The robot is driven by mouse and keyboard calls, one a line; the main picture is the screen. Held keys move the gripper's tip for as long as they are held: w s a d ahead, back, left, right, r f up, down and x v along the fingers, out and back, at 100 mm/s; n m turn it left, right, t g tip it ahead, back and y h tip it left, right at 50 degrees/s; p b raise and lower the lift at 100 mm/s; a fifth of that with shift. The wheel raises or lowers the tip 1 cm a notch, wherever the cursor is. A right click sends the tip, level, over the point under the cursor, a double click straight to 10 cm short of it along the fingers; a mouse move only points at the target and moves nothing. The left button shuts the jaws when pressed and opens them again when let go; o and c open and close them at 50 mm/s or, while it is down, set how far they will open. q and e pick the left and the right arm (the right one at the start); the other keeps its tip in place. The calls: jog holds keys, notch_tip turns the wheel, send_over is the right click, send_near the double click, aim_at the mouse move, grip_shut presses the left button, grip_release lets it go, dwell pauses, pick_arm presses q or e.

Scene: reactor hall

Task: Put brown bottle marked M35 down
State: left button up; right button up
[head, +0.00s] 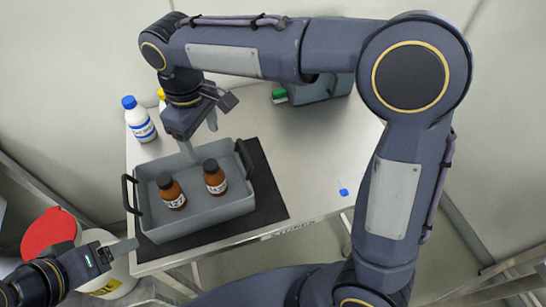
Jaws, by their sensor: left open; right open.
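Two brown bottles with dark caps and white labels stand upright in a grey tray (203,213). One bottle (172,194) is left of centre and the other (215,180) is right of it, a little further back. The labels are too small to read for certain, so I cannot tell which is M35. My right gripper (203,137) is open and empty, pointing down over the tray's back edge, behind the bottles and apart from them. My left gripper (122,250) is open at the lower left, outside the tray's front left corner, holding nothing visible.
The tray sits on a black mat (266,190) on a steel table (310,150). A white bottle with a blue cap (139,120) stands at the back left, with a yellow item partly hidden beside it. A grey case (320,90) lies behind. A red lid (48,232) is left of the table.

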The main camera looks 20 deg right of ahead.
jog(key=s+d+r+m+t+y, duration=0.1)
jog(key=s+d+m+y, duration=0.2)
jog(key=d, duration=0.5)
jog(key=s+d+m+t, duration=0.1)
jog(key=s+d+m, duration=0.2)
jog(key=s+d, duration=0.35)
jog(key=s+d+f+m+t, duration=0.3)
jog(key=s+d+f+m, duration=0.1)
jog(key=s, duration=0.4)
jog(key=shift+s+d+f+m+t+y, duration=0.35)
jog(key=shift+d+m, duration=0.35)
jog(key=shift+d, duration=0.45)
jog(key=shift+w, duration=0.1)
jog(key=shift+r, duration=0.15)
